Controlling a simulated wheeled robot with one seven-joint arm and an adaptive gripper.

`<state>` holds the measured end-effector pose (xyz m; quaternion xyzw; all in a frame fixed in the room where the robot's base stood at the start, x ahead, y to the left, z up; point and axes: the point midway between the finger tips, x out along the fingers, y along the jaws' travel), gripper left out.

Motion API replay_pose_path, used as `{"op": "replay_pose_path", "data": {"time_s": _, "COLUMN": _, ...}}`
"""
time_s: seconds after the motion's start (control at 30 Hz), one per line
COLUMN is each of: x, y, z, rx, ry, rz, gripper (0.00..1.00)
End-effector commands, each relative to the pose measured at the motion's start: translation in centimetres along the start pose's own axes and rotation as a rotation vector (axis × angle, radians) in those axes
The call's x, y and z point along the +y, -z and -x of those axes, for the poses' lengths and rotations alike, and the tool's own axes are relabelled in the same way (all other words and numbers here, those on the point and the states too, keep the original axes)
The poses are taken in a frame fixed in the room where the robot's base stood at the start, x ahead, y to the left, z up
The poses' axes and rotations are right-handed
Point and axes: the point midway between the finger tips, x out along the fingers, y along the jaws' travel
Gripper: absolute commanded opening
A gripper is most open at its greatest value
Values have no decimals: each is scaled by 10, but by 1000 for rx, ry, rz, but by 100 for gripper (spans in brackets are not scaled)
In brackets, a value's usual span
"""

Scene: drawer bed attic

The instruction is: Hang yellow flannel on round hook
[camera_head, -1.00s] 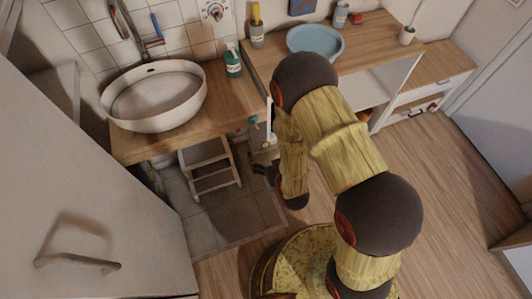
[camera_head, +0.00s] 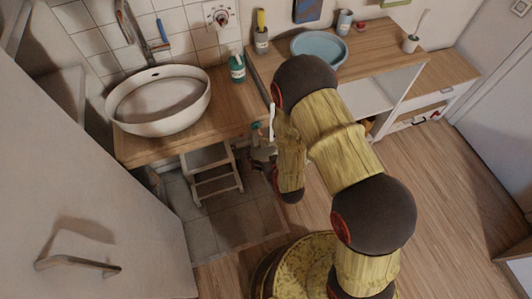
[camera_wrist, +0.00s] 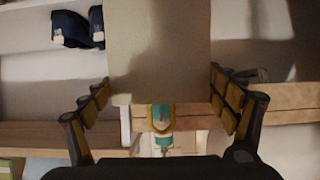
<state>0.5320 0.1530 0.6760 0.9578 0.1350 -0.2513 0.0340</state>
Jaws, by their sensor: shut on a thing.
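My gripper (camera_wrist: 160,98) shows in the wrist view with its two padded fingers at left and right. A broad pale flat thing (camera_wrist: 160,50) fills the space between them, and its edges meet the finger pads. In the head view my gripper (camera_head: 262,160) is small and partly hidden by my arm, below the front edge of the wooden counter. I cannot make out a yellow flannel. A round fitting on a white plate (camera_head: 219,16) is on the tiled wall above the counter; I cannot tell whether it is the round hook.
The wooden counter (camera_head: 228,105) carries a white basin (camera_head: 158,100), a teal bottle (camera_head: 236,67) and a blue bowl (camera_head: 318,48). A small stool (camera_head: 213,172) stands under it. A white door with a handle (camera_head: 78,263) is at left. Wooden floor (camera_head: 450,210) is clear at right.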

Motion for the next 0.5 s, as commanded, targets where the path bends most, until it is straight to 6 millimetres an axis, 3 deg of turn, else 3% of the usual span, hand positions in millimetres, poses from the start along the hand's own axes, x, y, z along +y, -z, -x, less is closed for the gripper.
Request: {"op": "replay_pose_path", "data": {"time_s": 0.5, "x": 0, "y": 11, "z": -26, "rx": -1, "ry": 0, "rz": 0, "gripper": 74}}
